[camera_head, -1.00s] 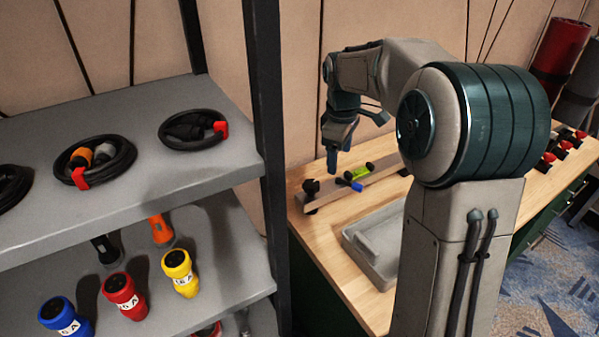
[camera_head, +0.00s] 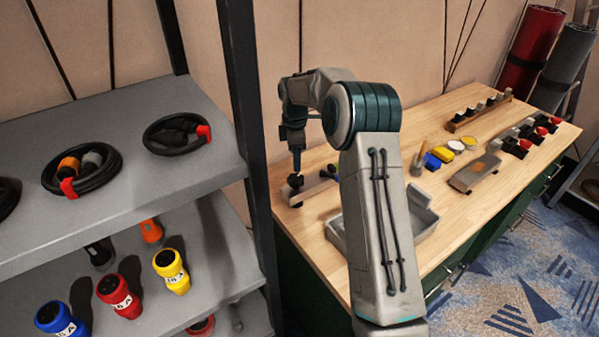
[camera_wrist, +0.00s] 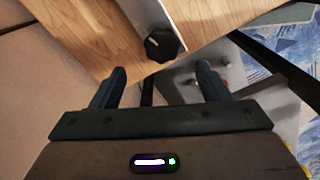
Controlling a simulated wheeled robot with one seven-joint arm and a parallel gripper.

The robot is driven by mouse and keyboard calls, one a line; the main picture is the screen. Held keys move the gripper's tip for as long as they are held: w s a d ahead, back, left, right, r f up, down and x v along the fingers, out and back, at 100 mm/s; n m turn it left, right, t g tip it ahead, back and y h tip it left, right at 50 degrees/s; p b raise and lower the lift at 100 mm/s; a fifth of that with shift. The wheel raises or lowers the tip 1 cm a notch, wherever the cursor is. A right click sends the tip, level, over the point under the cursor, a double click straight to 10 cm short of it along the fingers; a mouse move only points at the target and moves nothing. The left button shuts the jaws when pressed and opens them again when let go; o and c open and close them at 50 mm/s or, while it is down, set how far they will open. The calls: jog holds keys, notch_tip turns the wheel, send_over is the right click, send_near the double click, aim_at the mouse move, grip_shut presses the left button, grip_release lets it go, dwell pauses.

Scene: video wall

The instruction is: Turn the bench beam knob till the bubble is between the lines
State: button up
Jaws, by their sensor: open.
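The black beam knob (camera_wrist: 161,44) shows in the wrist view at the end of the grey beam (camera_wrist: 140,12). It has a pale pointer line on its face. In the head view the knob (camera_head: 295,181) stands at the left end of the beam (camera_head: 315,191) on the wooden bench. My gripper (camera_wrist: 158,80) is open and empty, with the knob ahead of and between its two fingers, apart from them. In the head view my gripper (camera_head: 297,165) points down just above the knob. The bubble level is hidden behind my arm in the head view and out of the wrist view.
A grey tray (camera_head: 334,236) sits on the bench (camera_head: 310,262) just right of the beam. A shelf (camera_head: 110,215) with cable coils and coloured connectors stands close on the left, its post (camera_head: 245,110) near my gripper. Blocks and racks lie farther right.

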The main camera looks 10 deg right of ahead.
aim_at(296, 177)
notch_tip(296, 177, down, 8)
jog(key=shift+p, duration=0.7)
jog(key=shift+c, duration=0.3)
